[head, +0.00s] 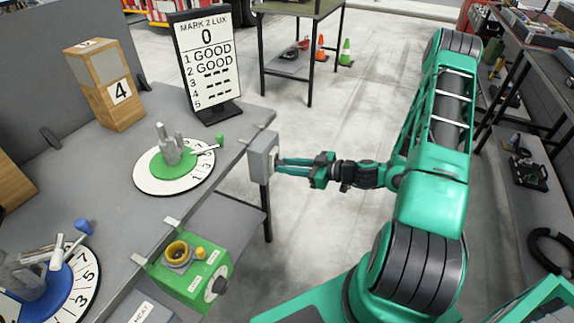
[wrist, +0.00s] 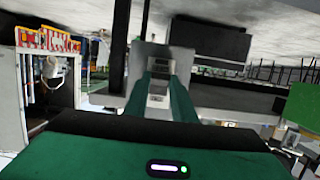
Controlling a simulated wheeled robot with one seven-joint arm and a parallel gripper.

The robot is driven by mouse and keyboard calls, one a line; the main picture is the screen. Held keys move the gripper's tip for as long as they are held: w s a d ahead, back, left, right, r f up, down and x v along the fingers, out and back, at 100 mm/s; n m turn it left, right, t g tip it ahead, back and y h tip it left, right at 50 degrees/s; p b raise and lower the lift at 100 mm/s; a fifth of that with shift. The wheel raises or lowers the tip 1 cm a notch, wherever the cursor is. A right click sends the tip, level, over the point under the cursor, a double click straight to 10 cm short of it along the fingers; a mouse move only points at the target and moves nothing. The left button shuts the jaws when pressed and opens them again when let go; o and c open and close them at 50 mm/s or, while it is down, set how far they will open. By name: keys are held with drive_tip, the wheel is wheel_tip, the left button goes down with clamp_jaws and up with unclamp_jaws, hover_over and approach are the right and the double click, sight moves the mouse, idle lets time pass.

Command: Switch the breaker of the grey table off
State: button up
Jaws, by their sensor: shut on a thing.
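The grey table (head: 95,185) fills the left of the head view. The breaker (head: 262,152), a small grey box, is fixed at the table's right edge. My gripper (head: 279,168) reaches it from the right, with its green fingers level at the face of the box. In the wrist view the two fingers (wrist: 159,84) run up to the breaker (wrist: 166,50), with the light switch part (wrist: 158,90) between them. The fingers are shut on the switch. The switch's on or off position is too small to tell.
A green box (head: 195,262) with a black knob hangs on the table's front edge. Dial discs (head: 150,184), a wooden block (head: 103,85) and a score sign (head: 207,65) stand on the table.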

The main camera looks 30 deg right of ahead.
drive_tip(key=shift+d+f+t+y, duration=0.15)
drive_tip(key=shift+f+t+y, duration=0.15)
drive_tip(key=shift+f+t, duration=0.1)
idle(0.4)
drive_tip(key=o, duration=1.1)
drive_tip(key=shift+c, duration=0.2)
drive_tip(key=shift+r, duration=0.1)
drive_tip(key=v, duration=1)
drive_tip(key=shift+s+d, duration=0.25)
drive_tip(key=shift+a, duration=0.1)
